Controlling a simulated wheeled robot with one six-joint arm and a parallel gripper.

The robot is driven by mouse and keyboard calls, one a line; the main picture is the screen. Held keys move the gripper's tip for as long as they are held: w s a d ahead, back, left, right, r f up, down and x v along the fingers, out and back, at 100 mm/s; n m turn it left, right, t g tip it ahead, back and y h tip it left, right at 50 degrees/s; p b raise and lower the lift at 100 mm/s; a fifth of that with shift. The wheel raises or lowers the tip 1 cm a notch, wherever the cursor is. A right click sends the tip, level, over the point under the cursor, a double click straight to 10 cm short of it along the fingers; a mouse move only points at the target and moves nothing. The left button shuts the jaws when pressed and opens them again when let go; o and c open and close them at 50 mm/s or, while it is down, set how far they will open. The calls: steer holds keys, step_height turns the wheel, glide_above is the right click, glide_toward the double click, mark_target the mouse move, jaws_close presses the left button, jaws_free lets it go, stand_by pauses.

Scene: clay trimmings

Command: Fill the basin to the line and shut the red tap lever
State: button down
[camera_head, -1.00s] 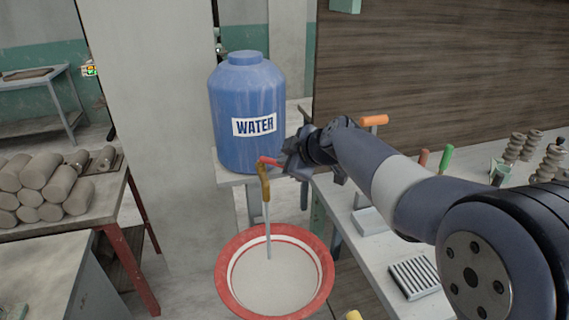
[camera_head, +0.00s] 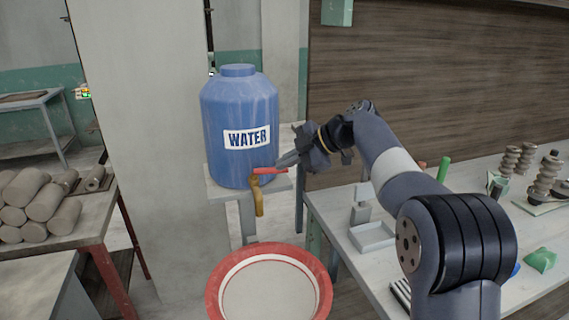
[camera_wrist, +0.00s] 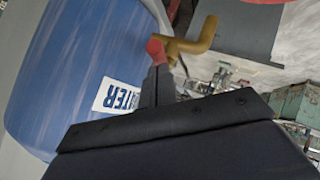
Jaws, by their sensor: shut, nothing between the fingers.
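The blue water barrel (camera_head: 238,105) stands on a small stand, with a brass tap (camera_head: 259,196) at its lower front. The red tap lever (camera_head: 270,171) lies roughly level across the tap top, pointing right. No water stream shows below the spout. The basin (camera_head: 217,290) has a red rim and stands below the tap, cut off by the lower picture edge. Its inside is pale grey; I cannot make out the level against the line. My gripper (camera_head: 288,159) is shut and empty, its tips close to the lever's right end. The wrist view shows the lever's red end (camera_wrist: 155,50) at the fingertips; contact is unclear.
A worktable (camera_head: 335,212) on the right holds a pale tray, tools and stacked clay pieces. A table with grey clay rolls (camera_head: 45,200) stands at the left. A grey pillar (camera_head: 140,120) is behind, left of the barrel. A wooden panel (camera_head: 440,80) backs the right side.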

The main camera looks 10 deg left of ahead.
steer(key=shift+w+a, duration=0.15)
steer(key=shift+w, duration=0.4)
steer(key=shift+a+f, duration=0.1)
stand_by(0.4)
